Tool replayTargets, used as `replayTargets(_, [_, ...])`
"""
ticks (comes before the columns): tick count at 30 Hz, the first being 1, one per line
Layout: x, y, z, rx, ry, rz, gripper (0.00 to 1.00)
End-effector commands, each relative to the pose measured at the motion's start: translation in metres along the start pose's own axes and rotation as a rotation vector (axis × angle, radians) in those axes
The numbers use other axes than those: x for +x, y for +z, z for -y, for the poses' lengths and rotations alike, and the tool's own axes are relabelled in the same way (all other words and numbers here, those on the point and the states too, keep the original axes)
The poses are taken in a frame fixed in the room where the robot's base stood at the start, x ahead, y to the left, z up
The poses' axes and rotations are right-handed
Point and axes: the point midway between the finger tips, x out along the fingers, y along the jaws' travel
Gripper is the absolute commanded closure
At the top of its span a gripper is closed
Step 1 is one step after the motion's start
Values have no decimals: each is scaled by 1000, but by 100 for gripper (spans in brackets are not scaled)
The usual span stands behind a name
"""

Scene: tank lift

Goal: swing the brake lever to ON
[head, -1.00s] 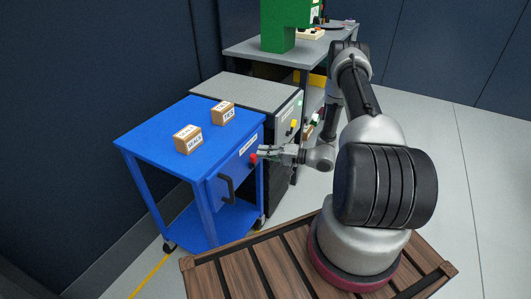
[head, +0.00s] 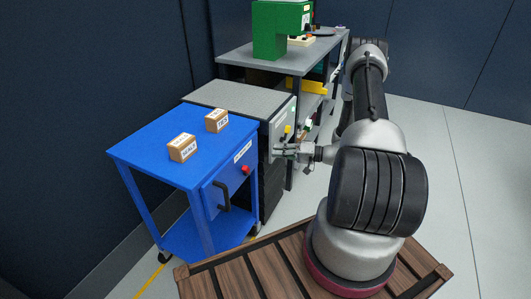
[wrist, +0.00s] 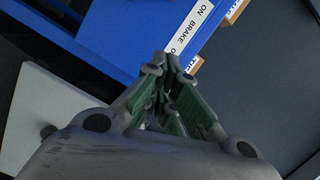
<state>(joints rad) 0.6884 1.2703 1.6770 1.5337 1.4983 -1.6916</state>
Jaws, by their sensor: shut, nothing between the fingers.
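The brake lever shows as a red knob (head: 245,170) on the front of the blue cart (head: 150,150), just below a white label (head: 243,152). The shut fingers (wrist: 170,68) fill the middle of the wrist view.
Two small labelled boxes (head: 183,147) (head: 216,120) stand on the cart top. The grey cabinet (head: 240,97) adjoins the cart. Behind is a grey bench (head: 265,58) with a green machine (head: 268,30). Open floor lies right.

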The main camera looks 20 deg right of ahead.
Motion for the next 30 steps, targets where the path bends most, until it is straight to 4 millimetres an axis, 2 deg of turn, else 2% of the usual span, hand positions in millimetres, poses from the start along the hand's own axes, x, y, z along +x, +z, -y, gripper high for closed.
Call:
replayTargets(3, [-17,0,1,1,0,-1,100])
replayTargets(8, [-27,0,1,1,0,0,100])
replayTargets(25, [-28,0,1,7,-1,0,100])
replayTargets(30, [-29,4,-4,158,21,13,100])
